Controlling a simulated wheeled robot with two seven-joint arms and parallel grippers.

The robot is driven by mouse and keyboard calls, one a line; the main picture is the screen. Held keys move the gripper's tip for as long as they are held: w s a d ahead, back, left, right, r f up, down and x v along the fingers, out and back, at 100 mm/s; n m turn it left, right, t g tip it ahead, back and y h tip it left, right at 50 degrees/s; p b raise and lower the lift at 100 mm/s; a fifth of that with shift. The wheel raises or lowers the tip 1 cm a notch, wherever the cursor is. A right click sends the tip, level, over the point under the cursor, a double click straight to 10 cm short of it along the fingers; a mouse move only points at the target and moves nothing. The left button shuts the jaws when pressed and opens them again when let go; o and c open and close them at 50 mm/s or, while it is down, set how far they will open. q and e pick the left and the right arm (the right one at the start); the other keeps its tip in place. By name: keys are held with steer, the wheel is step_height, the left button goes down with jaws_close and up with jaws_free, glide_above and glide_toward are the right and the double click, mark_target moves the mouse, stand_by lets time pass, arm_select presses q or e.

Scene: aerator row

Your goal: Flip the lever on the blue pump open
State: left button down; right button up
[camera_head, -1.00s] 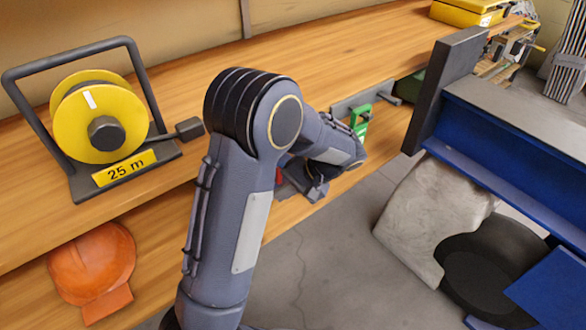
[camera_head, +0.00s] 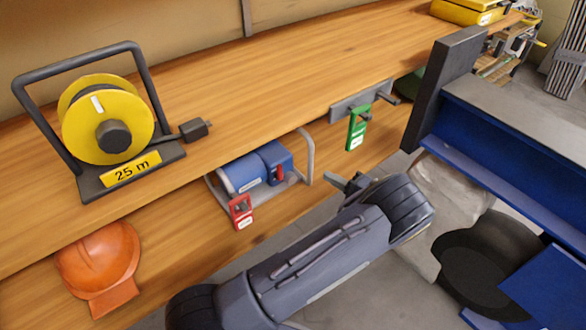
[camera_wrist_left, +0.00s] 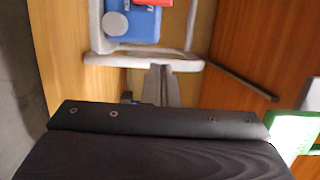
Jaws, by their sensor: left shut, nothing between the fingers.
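The blue pump (camera_head: 244,176) sits on the lower shelf inside a grey tubular frame (camera_head: 309,160). A small red lever (camera_head: 279,174) shows on its right end; whether it is open or closed I cannot tell. In the left wrist view the pump (camera_wrist_left: 146,24) is at the top, cut off by the edge, with a red part (camera_wrist_left: 152,2) above it. My left gripper (camera_head: 335,181) is shut and empty, to the right of the pump and apart from it in the head view. Its closed fingers (camera_wrist_left: 160,72) point towards the frame in the wrist view. My right gripper is not in view.
A red tag (camera_head: 241,212) hangs at the pump's front. A green tag (camera_head: 357,130) hangs from a grey bracket on the right. A yellow cable reel (camera_head: 92,130) stands on the bench, an orange helmet (camera_head: 98,262) lower left. A blue beam (camera_head: 500,135) fills the right side.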

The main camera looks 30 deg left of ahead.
mark_target(280, 172)
arm_select(q)
steer(key=a, duration=0.3)
steer(key=w+a+b, duration=0.1)
steer(key=a, duration=0.2)
steer(key=a+b, duration=0.1)
steer(key=a, duration=0.2)
steer(key=shift+w+a+f, duration=0.15)
steer(key=shift+a, duration=0.1)
steer(key=s, duration=0.1)
steer(key=s+a+b, duration=0.1)
steer(key=shift+s+a, duration=0.25)
steer(key=shift+s, duration=0.1)
steer(key=shift+s+a, duration=0.2)
steer(key=shift+s, duration=0.25)
